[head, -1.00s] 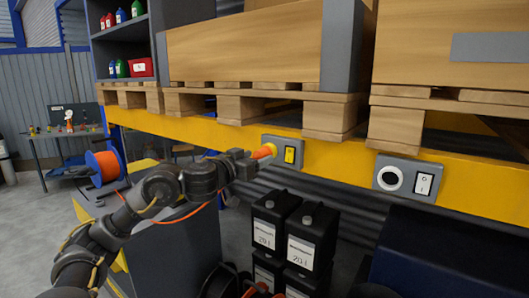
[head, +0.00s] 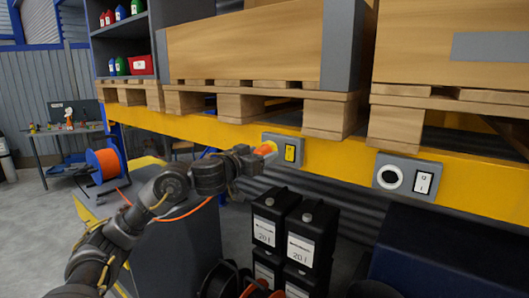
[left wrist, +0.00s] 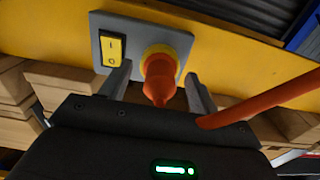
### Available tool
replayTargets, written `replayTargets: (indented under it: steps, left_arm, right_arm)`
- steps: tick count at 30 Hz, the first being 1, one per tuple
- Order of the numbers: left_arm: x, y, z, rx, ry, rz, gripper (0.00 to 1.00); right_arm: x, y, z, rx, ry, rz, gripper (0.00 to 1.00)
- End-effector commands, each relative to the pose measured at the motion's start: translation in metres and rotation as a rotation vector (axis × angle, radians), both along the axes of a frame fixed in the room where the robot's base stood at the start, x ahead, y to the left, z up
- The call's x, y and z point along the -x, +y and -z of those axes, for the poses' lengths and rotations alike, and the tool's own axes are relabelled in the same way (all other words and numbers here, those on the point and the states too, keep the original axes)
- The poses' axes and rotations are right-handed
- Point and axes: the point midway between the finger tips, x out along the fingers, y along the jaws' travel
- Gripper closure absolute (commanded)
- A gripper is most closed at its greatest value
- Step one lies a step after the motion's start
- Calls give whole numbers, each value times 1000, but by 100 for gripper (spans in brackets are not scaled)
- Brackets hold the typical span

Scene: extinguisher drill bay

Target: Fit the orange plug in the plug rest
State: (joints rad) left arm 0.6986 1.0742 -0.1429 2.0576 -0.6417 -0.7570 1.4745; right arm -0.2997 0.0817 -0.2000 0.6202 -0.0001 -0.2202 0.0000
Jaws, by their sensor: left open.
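The orange plug (left wrist: 160,80) points into a yellow ring (left wrist: 158,55) on a grey plate (left wrist: 178,42) in the left wrist view; it looks seated there, though its tip is hidden. A yellow switch (left wrist: 112,48) sits beside it. My left gripper (left wrist: 158,88) is open, with one finger on each side of the plug and gaps visible. In the head view the plug (head: 267,148) shows just beyond my left gripper (head: 254,159), at the grey plate (head: 297,149). Which fitting is the plug rest is not marked. My right gripper is out of view.
A second grey plate (head: 409,176) with a white-ringed round opening and white switch is on the yellow beam (head: 340,160) to the right. Black canisters (head: 310,235) stand below. An orange cable (left wrist: 265,100) passes close by my left gripper. Pallets (head: 240,104) lie above.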

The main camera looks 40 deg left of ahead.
Motion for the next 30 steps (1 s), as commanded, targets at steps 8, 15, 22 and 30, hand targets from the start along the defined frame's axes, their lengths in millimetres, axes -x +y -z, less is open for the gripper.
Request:
replayTargets:
  steps: [8,15,22,30]
  left_arm:
    - [0,0,0,1,1,0,38]
    - [0,0,0,1,0,0,38]
    - [0,0,0,0,0,0,38]
    - [0,0,-1,1,1,0,38]
  right_arm:
    - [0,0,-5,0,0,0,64]
    - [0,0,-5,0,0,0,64]
    - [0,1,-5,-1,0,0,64]
    - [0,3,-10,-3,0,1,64]
